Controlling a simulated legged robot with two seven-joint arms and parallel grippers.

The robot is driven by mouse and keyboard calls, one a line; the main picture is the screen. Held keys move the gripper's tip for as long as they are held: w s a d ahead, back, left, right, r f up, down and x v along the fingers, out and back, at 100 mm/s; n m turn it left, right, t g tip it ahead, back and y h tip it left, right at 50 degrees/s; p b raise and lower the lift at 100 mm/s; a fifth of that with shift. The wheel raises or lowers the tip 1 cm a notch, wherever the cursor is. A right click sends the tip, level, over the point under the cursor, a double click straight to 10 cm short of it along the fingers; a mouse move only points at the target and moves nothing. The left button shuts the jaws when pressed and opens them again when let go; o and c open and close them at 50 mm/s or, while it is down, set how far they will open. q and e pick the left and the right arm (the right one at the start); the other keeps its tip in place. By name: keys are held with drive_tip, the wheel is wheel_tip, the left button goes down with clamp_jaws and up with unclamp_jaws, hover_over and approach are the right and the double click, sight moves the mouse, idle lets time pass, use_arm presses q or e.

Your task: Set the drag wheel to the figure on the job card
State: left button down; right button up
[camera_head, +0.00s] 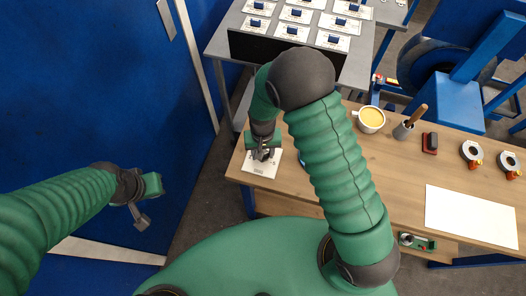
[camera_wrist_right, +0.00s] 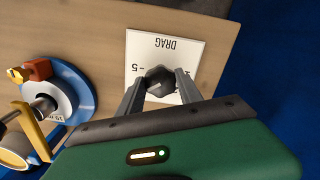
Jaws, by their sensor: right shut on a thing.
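The drag wheel (camera_wrist_right: 159,80) is a dark, many-sided knob on a white plate (camera_wrist_right: 148,50) printed DRAG, seen upside down in the right wrist view. A figure 5 with a mark before it shows left of the knob; other markings are covered by the fingers. My right gripper (camera_wrist_right: 160,88) has its two fingers on either side of the knob, shut on it. In the head view the plate (camera_head: 258,168) lies at the table's left end, under my right gripper (camera_head: 263,153). My left gripper (camera_head: 146,200) hangs away from the table at left; its opening is unclear. No job card is readable.
A blue-and-white reel (camera_wrist_right: 72,92) with a yellow handle (camera_wrist_right: 32,130) stands close beside the plate. A mug (camera_head: 370,118), a brush cup (camera_head: 403,130), a red-black block (camera_head: 430,143), two rings (camera_head: 472,152) and a blank-looking white sheet (camera_head: 470,215) lie farther right.

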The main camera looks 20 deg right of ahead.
drive_tip(key=m, duration=0.2)
drive_tip(key=m+p, duration=0.1)
drive_tip(key=shift+w+r+m, duration=0.25)
drive_tip(key=shift+w+m, duration=0.05)
drive_tip(key=shift+w, duration=0.1)
drive_tip(key=shift+m+p, duration=0.45)
drive_tip(key=shift+m, duration=1.45)
drive_tip(key=o, duration=1.4)
drive_tip(key=shift+s+f, duration=0.1)
drive_tip(key=shift+f, duration=0.1)
drive_tip(key=shift+c, duration=0.2)
wheel_tip(320, 180, up, 17)
drive_tip(key=shift+b, duration=0.45)
drive_tip(key=shift+f, duration=0.15)
